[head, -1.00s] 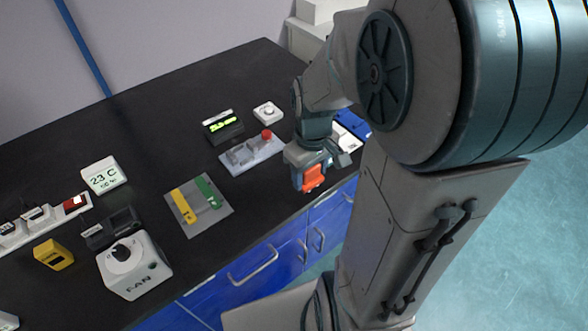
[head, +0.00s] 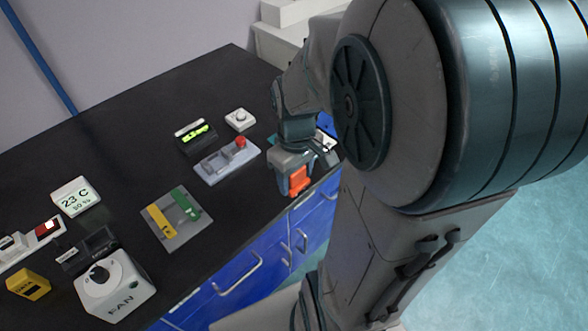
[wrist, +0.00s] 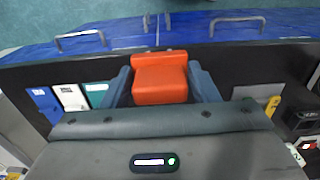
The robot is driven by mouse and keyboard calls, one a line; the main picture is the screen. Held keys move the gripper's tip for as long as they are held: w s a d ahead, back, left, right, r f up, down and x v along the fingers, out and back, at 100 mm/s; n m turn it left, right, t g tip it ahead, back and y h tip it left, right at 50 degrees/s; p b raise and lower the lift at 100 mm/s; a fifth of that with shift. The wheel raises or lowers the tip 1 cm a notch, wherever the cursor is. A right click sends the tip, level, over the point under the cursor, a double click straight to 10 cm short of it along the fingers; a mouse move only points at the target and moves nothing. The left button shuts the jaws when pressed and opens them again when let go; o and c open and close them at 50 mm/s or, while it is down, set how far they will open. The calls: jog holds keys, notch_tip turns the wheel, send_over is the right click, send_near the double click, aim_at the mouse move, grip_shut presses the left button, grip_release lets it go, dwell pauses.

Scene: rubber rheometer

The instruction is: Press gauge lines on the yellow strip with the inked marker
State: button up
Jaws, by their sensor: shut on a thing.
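My gripper (head: 299,186) is shut on an orange block-shaped tool (head: 299,178), probably the marker, near the bench's front edge. In the wrist view the orange tool (wrist: 160,80) sits between the two fingers; its lower face is hidden. The yellow strip (head: 161,222) lies on a grey mat (head: 175,240), left of my gripper and apart from it. A green strip (head: 186,203) lies beside it on the same mat. The wrist view shows the yellow strip (wrist: 272,105) at the right edge. I cannot see any ink on the tool.
A FAN box (head: 114,289) stands left of the mat. Blue drawers (head: 235,280) front the black bench.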

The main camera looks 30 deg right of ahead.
jog(key=shift+r+p, duration=4.9)
jog(key=shift+r, duration=1.15)
jog(key=shift+f, duration=0.15)
